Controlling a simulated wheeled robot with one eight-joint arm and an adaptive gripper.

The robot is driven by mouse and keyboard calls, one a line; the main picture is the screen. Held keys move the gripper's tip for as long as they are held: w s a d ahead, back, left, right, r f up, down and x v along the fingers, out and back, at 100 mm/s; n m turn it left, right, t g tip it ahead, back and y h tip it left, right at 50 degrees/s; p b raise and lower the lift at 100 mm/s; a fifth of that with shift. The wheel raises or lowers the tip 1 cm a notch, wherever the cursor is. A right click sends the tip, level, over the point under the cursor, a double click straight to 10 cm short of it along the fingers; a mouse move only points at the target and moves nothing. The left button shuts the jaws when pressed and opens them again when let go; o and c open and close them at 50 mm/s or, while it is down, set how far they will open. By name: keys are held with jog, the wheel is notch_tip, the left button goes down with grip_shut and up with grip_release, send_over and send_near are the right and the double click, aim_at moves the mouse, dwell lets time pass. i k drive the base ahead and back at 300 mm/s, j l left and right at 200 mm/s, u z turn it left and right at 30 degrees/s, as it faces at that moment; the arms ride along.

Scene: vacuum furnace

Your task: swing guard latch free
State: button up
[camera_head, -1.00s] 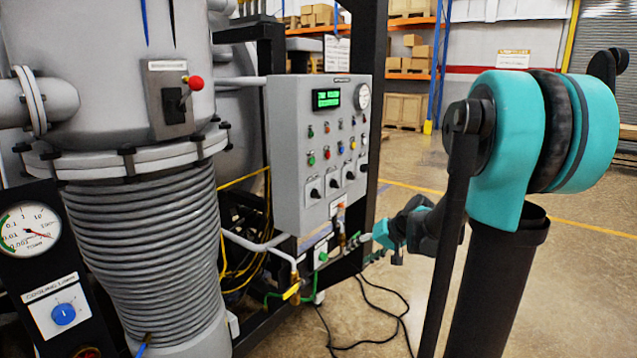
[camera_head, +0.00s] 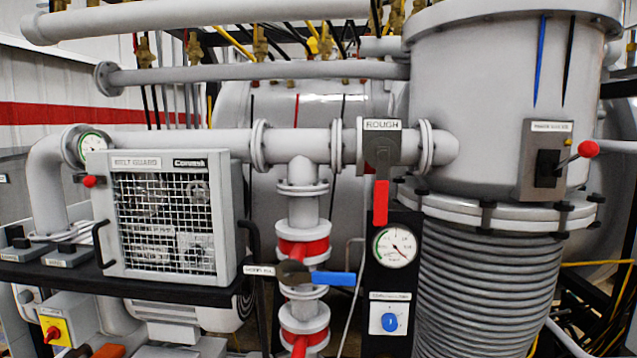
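The belt guard (camera_head: 225,215) is a light grey box with a wire mesh front, standing at the left on a dark shelf. A small latch with a red knob (camera_head: 90,181) sticks out at its upper left edge, just below a round gauge. I take this to be the guard latch; it is small, and I cannot tell how it is engaged. A black handle (camera_head: 103,245) is on the guard's lower left side. My gripper and arm are not in this view.
A red ROUGH valve lever (camera_head: 381,202) hangs down right of the guard. A blue valve lever (camera_head: 333,279) points right near the guard's lower right. A gauge panel (camera_head: 376,280) and a ribbed column (camera_head: 480,300) stand farther right.

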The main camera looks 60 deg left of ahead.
aim_at(90, 181)
jog(key=u, duration=3.4)
